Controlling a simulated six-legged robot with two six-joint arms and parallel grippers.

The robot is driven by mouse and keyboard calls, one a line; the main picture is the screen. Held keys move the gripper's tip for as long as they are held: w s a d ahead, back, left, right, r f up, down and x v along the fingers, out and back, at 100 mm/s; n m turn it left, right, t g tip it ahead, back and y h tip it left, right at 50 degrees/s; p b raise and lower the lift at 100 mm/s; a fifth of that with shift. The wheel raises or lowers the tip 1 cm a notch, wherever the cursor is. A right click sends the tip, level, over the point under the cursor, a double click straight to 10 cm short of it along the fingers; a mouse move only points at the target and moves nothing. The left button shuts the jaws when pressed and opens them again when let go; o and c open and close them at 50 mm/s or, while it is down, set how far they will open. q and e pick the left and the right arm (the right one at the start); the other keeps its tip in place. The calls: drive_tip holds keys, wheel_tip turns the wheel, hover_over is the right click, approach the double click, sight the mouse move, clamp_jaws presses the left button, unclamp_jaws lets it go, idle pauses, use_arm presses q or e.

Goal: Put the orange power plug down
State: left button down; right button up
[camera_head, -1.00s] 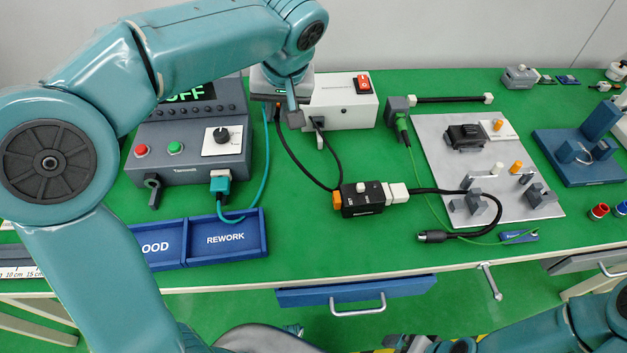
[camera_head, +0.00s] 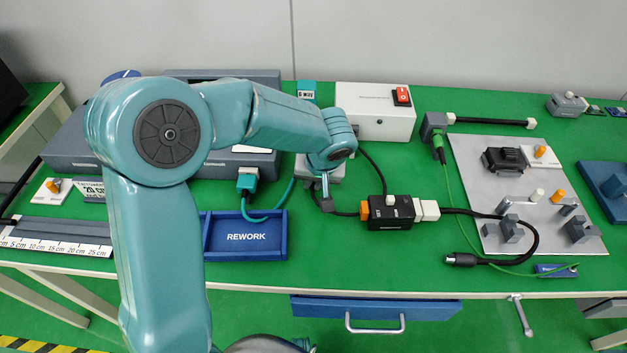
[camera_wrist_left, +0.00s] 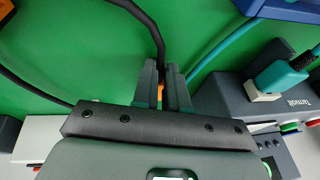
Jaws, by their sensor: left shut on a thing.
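My left gripper (camera_head: 327,204) is over the green table, between the REWORK tray and the black switch box (camera_head: 390,212). In the left wrist view its fingers (camera_wrist_left: 162,85) are shut on the orange power plug (camera_wrist_left: 161,92). Only a bit of orange shows between the fingers, and the plug is hidden in the head view. A black cable (camera_wrist_left: 148,28) runs from between the fingertips; in the head view it reaches the orange end of the switch box. I cannot tell whether the plug touches the table. My right gripper is out of view.
The blue REWORK tray (camera_head: 245,254) is left of the gripper, with a teal cable (camera_head: 268,216) beside it. The white supply box (camera_head: 375,112) stands behind. A grey fixture plate (camera_head: 470,150) lies to the right. Green table in front of the switch box is clear.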

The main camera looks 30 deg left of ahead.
use_arm(q)
drive_tip(key=shift+f, duration=0.15)
drive_tip(key=c, duration=1.2)
unclamp_jaws()
drive_tip(key=shift+o, duration=0.2)
drive_tip(key=shift+r, duration=0.3)
drive_tip(key=p+v, duration=0.1)
drive_tip(key=v, duration=1)
drive_tip(key=shift+s+d+r, duration=0.15)
drive_tip(key=shift+r, duration=0.2)
drive_tip(key=shift+p, duration=0.3)
